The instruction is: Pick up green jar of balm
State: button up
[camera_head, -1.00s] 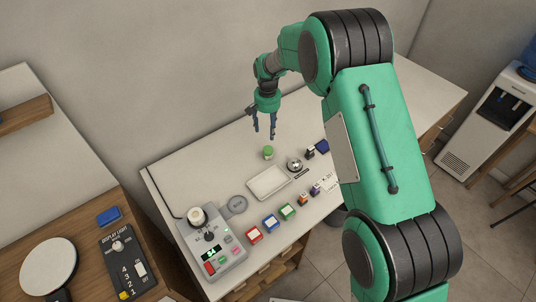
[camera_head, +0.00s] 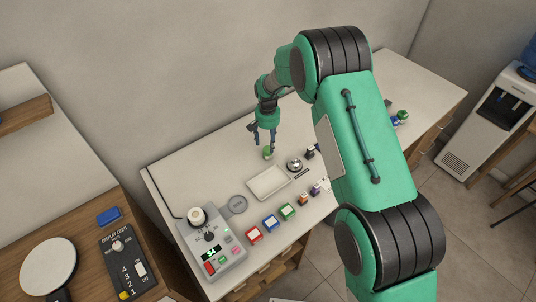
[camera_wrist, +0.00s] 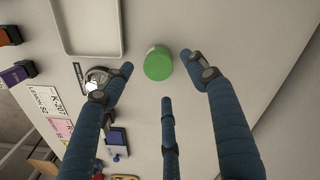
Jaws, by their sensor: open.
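The green-lidded jar of balm (camera_head: 268,153) stands on the white counter behind the tray. In the wrist view its round green lid (camera_wrist: 158,64) lies near the top middle, ahead of my fingers. My gripper (camera_head: 266,143) is low over the counter with its fingertips right around or just above the jar; the head view does not settle which. In the wrist view my gripper (camera_wrist: 160,85) is open, with fingers spread to the left, right and below the jar. No finger visibly touches it.
An empty white tray (camera_head: 257,188) and a silver bell (camera_head: 294,164) stand close to the jar. Red, blue and green boxes line the front edge near a grey console (camera_head: 213,258). The wall rises behind the counter.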

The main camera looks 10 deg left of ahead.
aim_at(268, 149)
jog(key=shift+s+d+f, duration=0.1)
jog(key=shift+f, duration=2.5)
jog(key=c, duration=1.3)
